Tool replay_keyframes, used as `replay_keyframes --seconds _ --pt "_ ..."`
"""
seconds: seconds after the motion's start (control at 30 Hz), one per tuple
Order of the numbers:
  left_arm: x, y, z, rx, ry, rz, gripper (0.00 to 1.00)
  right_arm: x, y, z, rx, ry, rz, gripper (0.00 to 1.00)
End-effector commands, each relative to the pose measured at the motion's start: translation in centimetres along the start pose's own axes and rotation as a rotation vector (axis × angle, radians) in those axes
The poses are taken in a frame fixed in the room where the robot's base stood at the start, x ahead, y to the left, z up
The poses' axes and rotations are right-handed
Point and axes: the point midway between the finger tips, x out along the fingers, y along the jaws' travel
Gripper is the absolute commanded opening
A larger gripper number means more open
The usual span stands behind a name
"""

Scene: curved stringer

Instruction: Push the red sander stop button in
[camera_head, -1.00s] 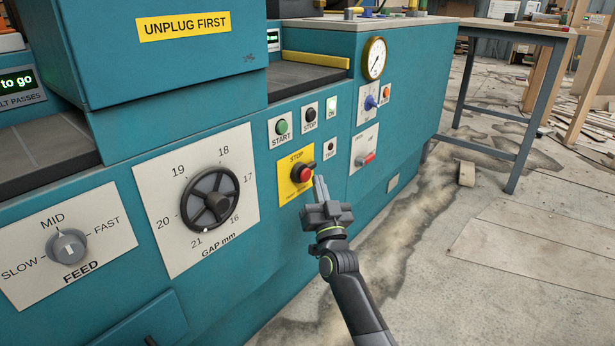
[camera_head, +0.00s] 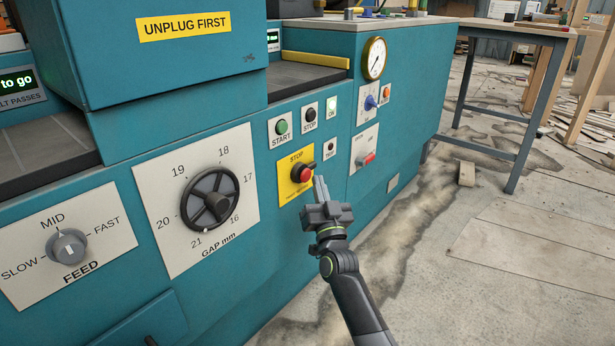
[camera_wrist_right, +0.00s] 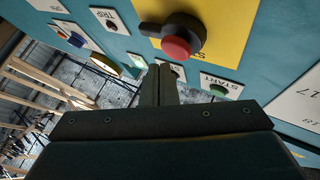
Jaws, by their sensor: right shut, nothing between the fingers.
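The red stop button (camera_head: 302,174) sits on a yellow STOP plate (camera_head: 288,188) on the teal machine's front face. A dark lever-like piece shows beside the button. In the right wrist view the red button (camera_wrist_right: 177,48) stands out from its dark collar, just beyond the fingertips. My right gripper (camera_head: 320,184) is shut and empty, its fingers pointing up a little to the right of the button. In the wrist view the shut fingers (camera_wrist_right: 163,75) appear just below the button, with no clear contact. My left gripper is not in view.
Beside the STOP plate are a green START button (camera_head: 282,127), a black stop button (camera_head: 310,114) and a TRIP button (camera_head: 331,146). The black gap handwheel (camera_head: 210,198) juts out at left. A metal-legged table (camera_head: 510,105) stands at right.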

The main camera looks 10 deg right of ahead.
Motion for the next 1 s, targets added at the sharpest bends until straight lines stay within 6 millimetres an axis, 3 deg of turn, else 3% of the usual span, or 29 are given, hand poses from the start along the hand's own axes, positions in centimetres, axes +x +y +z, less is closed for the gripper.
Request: replay_keyframes --seconds 1.0 --pt "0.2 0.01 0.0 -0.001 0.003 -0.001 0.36 0.6 -0.44 0.41 0.0 0.0 0.0 0.0"
